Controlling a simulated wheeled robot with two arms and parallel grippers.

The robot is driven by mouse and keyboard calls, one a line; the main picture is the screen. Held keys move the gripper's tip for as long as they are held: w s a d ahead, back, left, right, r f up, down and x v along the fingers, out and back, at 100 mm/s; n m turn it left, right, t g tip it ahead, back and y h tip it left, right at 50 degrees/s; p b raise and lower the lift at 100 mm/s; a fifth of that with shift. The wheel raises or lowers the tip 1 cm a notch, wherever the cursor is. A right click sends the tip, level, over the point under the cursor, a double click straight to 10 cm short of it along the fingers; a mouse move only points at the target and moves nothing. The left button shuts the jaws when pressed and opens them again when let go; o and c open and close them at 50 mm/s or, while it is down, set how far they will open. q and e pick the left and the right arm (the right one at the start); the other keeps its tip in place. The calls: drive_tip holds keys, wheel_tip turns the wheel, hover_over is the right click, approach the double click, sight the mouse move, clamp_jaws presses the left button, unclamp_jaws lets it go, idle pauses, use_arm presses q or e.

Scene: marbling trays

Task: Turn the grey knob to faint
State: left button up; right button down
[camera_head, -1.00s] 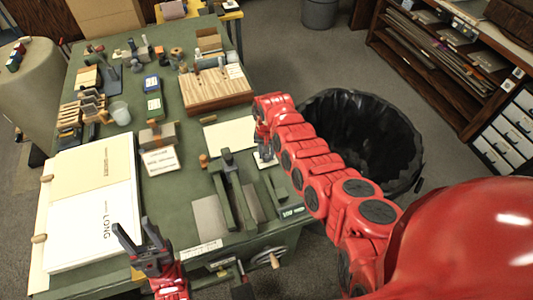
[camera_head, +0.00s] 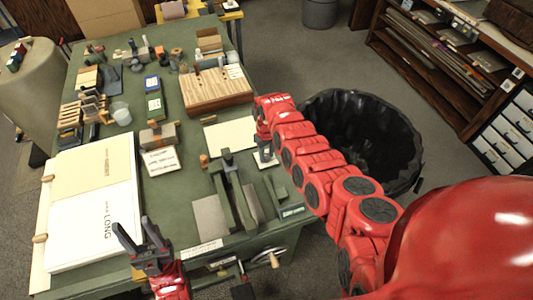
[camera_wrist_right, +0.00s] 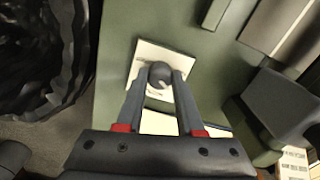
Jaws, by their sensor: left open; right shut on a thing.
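The grey knob (camera_wrist_right: 160,75) is a round dark grey piece on a pale square plate (camera_wrist_right: 148,54) in the right wrist view. My right gripper (camera_wrist_right: 160,88) is shut on the knob, one finger on each side. A light mark shows on the knob's top; I cannot read any setting on the plate. In the head view my right gripper (camera_head: 264,146) is over the plate near the table's right edge, and the knob is hidden. My left gripper (camera_head: 142,246) is open and empty above the table's front left part.
A large black lined bin (camera_head: 362,145) stands on the floor beside the table. A stack of large paper (camera_head: 92,205) lies at left.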

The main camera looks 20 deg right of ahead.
drive_tip(key=shift+s+f, duration=0.1)
drive_tip(key=shift+s, duration=0.05)
idle(0.3)
drive_tip(key=c, duration=0.5)
unclamp_jaws()
drive_tip(key=shift+r, duration=0.7)
wheel_tip(320, 180, up, 8)
drive_tip(key=b, duration=0.2)
wheel_tip(320, 180, up, 8)
drive_tip(key=p, duration=0.2)
hover_over(267, 155)
drive_tip(key=shift+s+a, duration=0.1)
